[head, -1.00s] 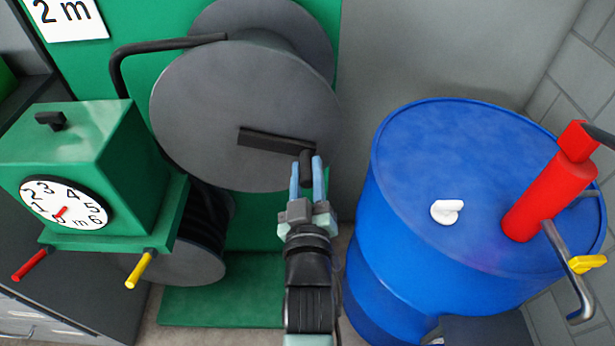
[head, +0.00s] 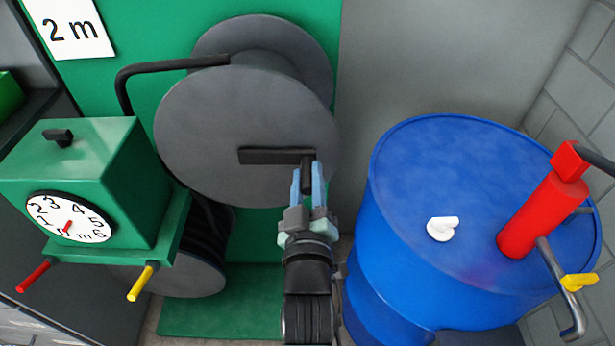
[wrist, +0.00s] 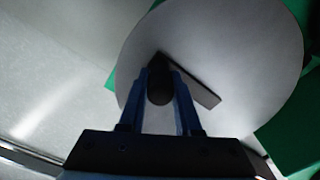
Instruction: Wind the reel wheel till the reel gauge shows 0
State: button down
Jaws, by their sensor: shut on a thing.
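The reel wheel (head: 215,118) is a large grey disc with a dark crank bar (head: 265,156) that lies nearly level. A black knob (head: 307,178) stands out from the bar's right end. My gripper (head: 307,185) is shut on this knob. In the wrist view the gripper fingers (wrist: 160,95) lie on both sides of the dark knob (wrist: 159,85), with the pale disc behind. The reel gauge (head: 85,215) is a white dial marked up to 6 m on a green box (head: 85,160). Its short red pointer points down-left, near the low end; the exact reading is too small to tell.
A blue drum (head: 400,250) stands at the right, with a white knob (head: 442,229) and a red pump (head: 540,215) on top. A sign reading 2 m (head: 75,25) hangs at top left. Red (head: 33,277) and yellow (head: 142,284) levers stick out below the gauge.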

jog(key=c, duration=0.6)
grip_release()
jog(key=shift+r, duration=0.1)
jog(key=shift+s, duration=0.5)
jog(key=s+b, duration=0.1)
jog(key=s, duration=1.1)
